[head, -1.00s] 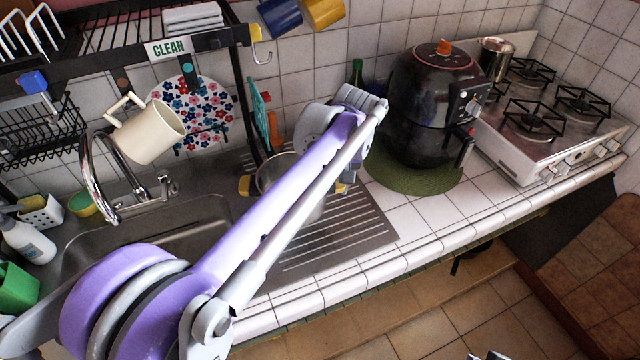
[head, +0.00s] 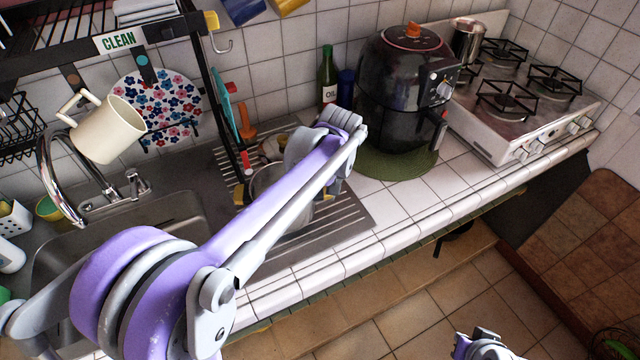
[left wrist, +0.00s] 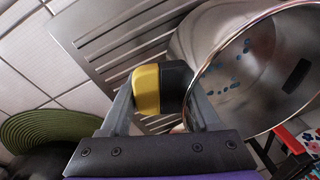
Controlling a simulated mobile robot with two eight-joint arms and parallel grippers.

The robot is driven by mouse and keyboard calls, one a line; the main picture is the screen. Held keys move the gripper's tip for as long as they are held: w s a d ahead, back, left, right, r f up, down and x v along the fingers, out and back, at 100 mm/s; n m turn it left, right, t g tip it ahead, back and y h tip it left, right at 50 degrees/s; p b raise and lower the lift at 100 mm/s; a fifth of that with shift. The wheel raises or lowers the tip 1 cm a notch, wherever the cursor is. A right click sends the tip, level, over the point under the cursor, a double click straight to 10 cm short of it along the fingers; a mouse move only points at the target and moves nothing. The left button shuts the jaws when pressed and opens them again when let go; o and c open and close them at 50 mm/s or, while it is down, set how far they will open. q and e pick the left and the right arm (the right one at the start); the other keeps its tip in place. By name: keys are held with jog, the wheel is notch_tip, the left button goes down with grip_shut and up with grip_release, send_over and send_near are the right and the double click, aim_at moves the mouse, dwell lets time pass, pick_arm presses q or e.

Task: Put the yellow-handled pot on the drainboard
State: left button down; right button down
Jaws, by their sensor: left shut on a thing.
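The pot (head: 262,187) is a shiny steel one with yellow-and-black handles. In the head view it is over the ridged steel drainboard (head: 352,212), partly hidden behind my left forearm. Whether its base touches the drainboard is hidden. In the left wrist view the open pot (left wrist: 235,75) is at the upper right, with blue marks inside. My left gripper (left wrist: 160,92) is shut on one yellow-and-black handle, with a finger on each side. Drainboard ridges show behind. Part of my right arm is at the bottom of the head view, but its fingers do not show.
A black air fryer (head: 405,95) stands on a green round mat (head: 395,168), right of the drainboard. An oil bottle (head: 327,78) is behind. The sink (head: 165,222) and tap (head: 50,175) are to the left. A rack post (head: 215,90) rises behind the pot.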

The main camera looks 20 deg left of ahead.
pick_arm(q)
jog(key=shift+f, duration=1.05)
jog(key=shift+f, duration=0.2)
jog(key=shift+c, duration=0.6)
grip_release()
jog(key=r, duration=0.4)
jog(key=d+r, duration=0.1)
jog(key=r, duration=0.3)
jog(key=d+r, duration=0.1)
jog(key=r, duration=0.3)
jog(key=shift+s+r+p, duration=0.1)
jog(key=shift+p, duration=0.25)
